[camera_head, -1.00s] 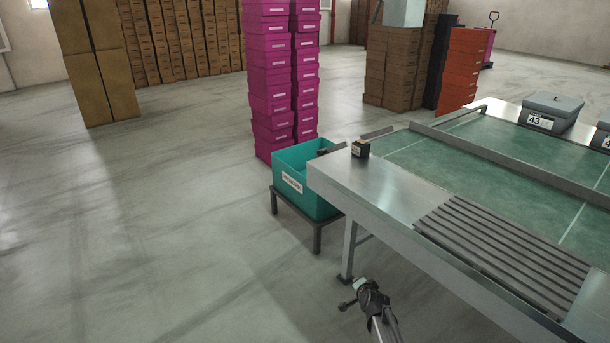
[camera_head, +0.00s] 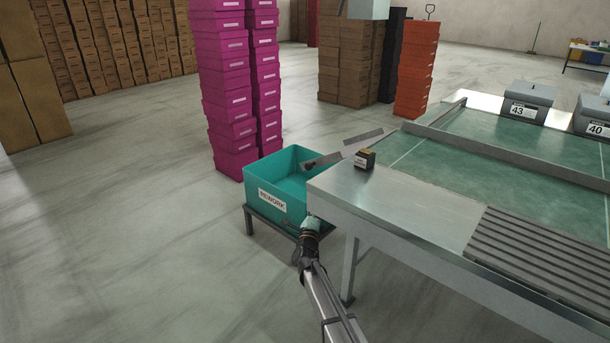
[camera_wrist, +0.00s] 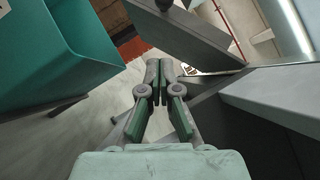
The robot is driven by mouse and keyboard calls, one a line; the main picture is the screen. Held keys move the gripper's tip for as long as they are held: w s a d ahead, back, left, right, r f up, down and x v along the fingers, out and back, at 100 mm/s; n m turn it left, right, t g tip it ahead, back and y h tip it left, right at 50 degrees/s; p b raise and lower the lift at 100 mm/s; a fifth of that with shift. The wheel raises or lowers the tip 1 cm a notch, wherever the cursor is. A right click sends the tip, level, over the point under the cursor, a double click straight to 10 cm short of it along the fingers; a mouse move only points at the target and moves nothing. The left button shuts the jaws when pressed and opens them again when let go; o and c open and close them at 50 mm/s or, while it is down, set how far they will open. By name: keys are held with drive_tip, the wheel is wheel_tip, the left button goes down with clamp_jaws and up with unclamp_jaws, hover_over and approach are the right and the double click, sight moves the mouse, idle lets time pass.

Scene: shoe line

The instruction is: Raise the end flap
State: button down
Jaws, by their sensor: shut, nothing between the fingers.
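My gripper (camera_head: 311,224) is below and beside the near left corner of the metal table (camera_head: 375,195), close to the teal bin's right side. In the wrist view its fingers (camera_wrist: 159,72) are together with nothing between them. A grey metal plate (camera_wrist: 185,38) slants above and beyond the fingertips; it looks like the end flap, and I cannot tell whether they touch it. In the head view a small grey plate (camera_head: 323,160) slopes from the table end over the bin, with a dark piece at its lower end. Its underside is hidden there.
The teal REWORK bin (camera_head: 281,188) stands on a low stand left of the table; its wall (camera_wrist: 60,60) fills the wrist view's left. A small dark box (camera_head: 364,160) sits near the table end. Magenta boxes (camera_head: 235,90) are stacked behind. The floor at left is clear.

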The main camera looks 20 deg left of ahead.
drive_tip(key=b, duration=0.2)
approach(313, 166)
drive_tip(key=w+d+f, duration=0.1)
drive_tip(key=w+d, duration=0.1)
drive_tip(key=w, duration=0.1)
drive_tip(key=shift+m, duration=0.3)
drive_tip(key=a, duration=0.1)
drive_tip(key=w+a+r, duration=0.1)
drive_tip(key=a+r, duration=0.1)
drive_tip(key=shift+w+a, duration=0.15)
drive_tip(key=shift+w, duration=0.1)
